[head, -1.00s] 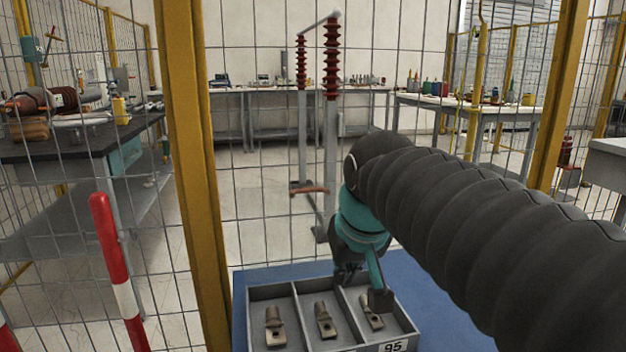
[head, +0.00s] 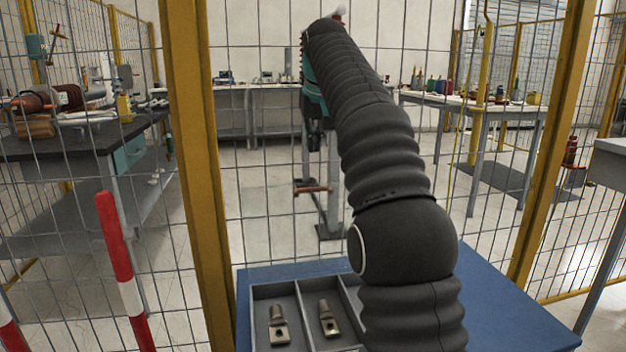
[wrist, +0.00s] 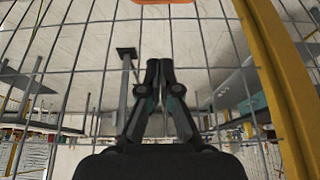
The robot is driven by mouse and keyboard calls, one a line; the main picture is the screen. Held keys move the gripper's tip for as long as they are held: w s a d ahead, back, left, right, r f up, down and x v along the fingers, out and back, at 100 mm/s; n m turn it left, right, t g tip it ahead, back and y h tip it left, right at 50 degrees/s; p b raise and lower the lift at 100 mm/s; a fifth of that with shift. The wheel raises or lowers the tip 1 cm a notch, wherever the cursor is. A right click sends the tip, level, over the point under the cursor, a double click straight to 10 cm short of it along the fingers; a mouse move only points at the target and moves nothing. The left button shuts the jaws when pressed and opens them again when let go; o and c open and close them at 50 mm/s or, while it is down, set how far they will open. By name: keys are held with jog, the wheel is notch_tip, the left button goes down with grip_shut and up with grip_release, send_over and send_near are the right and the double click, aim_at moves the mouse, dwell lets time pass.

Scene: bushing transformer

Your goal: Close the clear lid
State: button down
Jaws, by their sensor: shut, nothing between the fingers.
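No clear lid can be made out in either view. My gripper (wrist: 160,64) is shut and empty in the wrist view, its two dark fingertips touching, with wire mesh and pale floor behind them. In the head view my raised arm points away from me toward the mesh fence. There the gripper's teal body shows at the arm's far end, in front of the post stand; its fingertips are mostly hidden.
A grey divided tray (head: 254,320) holding metal lugs (head: 278,325) sits on a blue tabletop (head: 490,310); my arm covers its right part. Yellow fence posts (head: 195,170) flank the mesh. A red-white pole (head: 121,265) stands left. Workbenches (head: 80,140) stand beyond.

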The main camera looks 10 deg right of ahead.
notch_tip(320, 180, down, 10)
jog(key=b, duration=0.1)
jog(key=shift+w+r+b, duration=0.25)
jog(key=shift+w+b, duration=0.05)
jog(key=shift+b, duration=0.05)
dwell(0.4)
dwell(0.4)
